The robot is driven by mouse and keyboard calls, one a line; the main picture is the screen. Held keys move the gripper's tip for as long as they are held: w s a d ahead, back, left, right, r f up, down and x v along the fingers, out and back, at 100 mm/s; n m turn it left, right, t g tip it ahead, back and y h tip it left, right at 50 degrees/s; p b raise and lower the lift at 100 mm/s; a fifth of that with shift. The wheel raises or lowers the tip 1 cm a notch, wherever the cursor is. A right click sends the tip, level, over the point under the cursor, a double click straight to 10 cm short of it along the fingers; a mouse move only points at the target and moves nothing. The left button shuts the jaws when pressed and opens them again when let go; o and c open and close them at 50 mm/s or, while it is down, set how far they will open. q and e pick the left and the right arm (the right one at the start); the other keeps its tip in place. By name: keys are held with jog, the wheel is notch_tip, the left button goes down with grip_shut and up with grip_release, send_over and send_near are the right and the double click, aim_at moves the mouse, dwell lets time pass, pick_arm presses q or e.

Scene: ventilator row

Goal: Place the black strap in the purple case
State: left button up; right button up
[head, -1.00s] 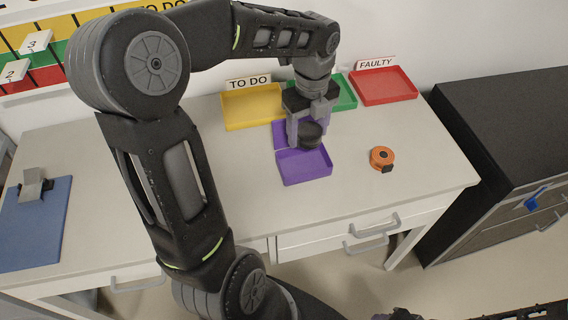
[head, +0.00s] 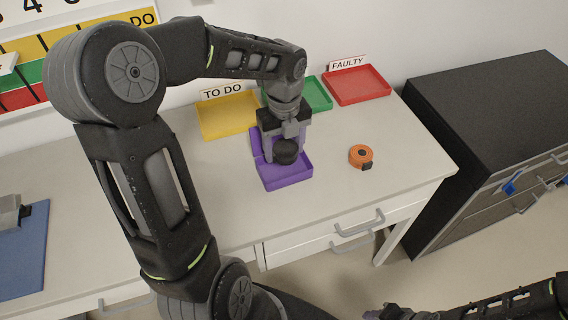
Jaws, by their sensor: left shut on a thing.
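The black strap (head: 286,152) is a dark rolled piece between the fingers of my left gripper (head: 286,147). My left gripper points down and is shut on the strap. It holds the strap over the open purple case (head: 289,180). The case lies on the table with its lid standing up at the back, partly hidden by the gripper. I cannot tell whether the strap touches the case floor. My right arm (head: 470,305) shows at the bottom right, and I cannot make out its jaws there.
An orange tape measure (head: 360,156) sits right of the case. Yellow (head: 228,115), green (head: 316,96) and red (head: 357,86) trays line the back. A blue clipboard (head: 22,255) lies at the left. A dark cabinet (head: 490,110) stands right of the table.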

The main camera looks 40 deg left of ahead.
aim_at(284, 171)
pick_arm(q)
jog(key=shift+f, duration=1.15)
jog(key=shift+f, duration=1.85)
jog(key=shift+f, duration=0.2)
jog(key=o, duration=1.4)
jog(key=shift+r, duration=0.15)
notch_tip(284, 171, up, 12)
jog(key=shift+r, duration=0.1)
